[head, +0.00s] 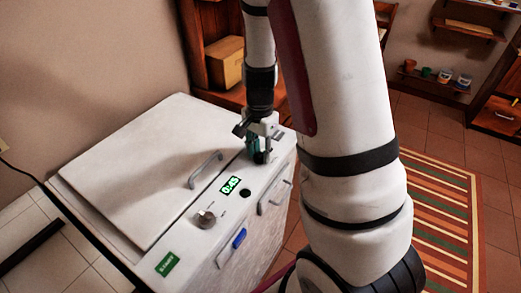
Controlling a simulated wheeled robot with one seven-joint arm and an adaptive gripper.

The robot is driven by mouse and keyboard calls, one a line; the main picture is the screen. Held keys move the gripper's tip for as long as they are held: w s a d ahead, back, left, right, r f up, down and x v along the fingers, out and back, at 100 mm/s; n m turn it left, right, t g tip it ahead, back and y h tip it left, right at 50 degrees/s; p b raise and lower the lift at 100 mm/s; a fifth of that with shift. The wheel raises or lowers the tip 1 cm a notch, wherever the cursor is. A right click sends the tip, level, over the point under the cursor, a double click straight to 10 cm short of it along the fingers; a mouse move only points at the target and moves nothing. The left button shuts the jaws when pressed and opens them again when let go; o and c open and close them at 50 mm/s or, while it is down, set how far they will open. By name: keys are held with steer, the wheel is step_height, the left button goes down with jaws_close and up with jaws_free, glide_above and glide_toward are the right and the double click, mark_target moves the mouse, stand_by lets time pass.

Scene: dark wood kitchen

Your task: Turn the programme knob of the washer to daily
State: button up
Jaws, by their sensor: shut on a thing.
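The white washer (130,165) stands at the left, with its control panel along the right side of its top. My gripper (260,152) points down at the far end of this panel. Its fingers are shut around a knob there, taken to be the programme knob, which they mostly hide. The knob's marking and the setting it points to cannot be read. A green-lit display (230,185) reads about 0:45. A dark round button (245,194) sits beside it. A second, grey-brown knob (206,219) stands free nearer the front.
A lid handle (205,169) rises from the washer's top near my gripper. A drawer handle (275,198) and a blue-marked handle (239,238) stick out from its side. A shelf with a box (226,62) stands behind. A striped rug (440,215) lies on the right.

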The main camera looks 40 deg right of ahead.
mark_target(260, 153)
steer(key=shift+w, duration=0.1)
steer(key=o, duration=1.2)
steer(key=shift+c, duration=0.2)
step_height(260, 153, up, 12)
steer(key=s+a+r+n+t, duration=0.2)
steer(key=s+a+r+n, duration=0.4)
steer(key=s+n, duration=0.1)
steer(key=s+a+r+n+t, duration=0.2)
steer(key=s+a+r+n, duration=0.4)
steer(key=s+n, duration=0.2)
steer(key=shift+s+a+n+t, duration=0.3)
steer(key=shift+s+t, duration=0.1)
steer(key=shift+s, duration=0.6)
